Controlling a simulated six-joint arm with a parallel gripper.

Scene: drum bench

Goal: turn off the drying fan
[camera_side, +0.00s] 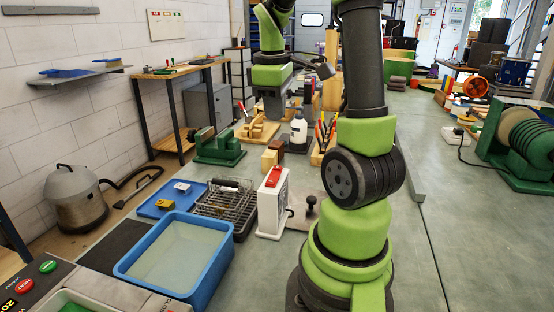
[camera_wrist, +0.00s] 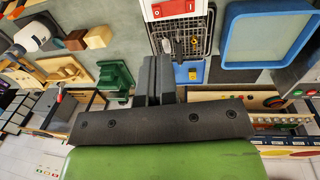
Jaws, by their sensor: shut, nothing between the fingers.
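A white upright box with a red switch (camera_side: 273,177) on its top, which looks like the drying fan (camera_side: 270,211), stands on the bench right of the wire rack. Which way the switch is tipped is too small to tell. In the wrist view the fan (camera_wrist: 176,22) is cut off by the top edge, with its red top (camera_wrist: 172,8) partly showing. My gripper (camera_side: 272,112) is shut and empty, pointing down, above and behind the fan and clear of it. Its dark fingers also show close together in the wrist view (camera_wrist: 158,78).
A wire rack (camera_side: 226,205) and a blue water tub (camera_side: 206,285) lie left of the fan. A small dark-knobbed fixture (camera_side: 310,205) is just right of it. Wooden blocks (camera_side: 270,159), a white bottle (camera_side: 298,130) and a green block fixture (camera_side: 218,149) stand behind.

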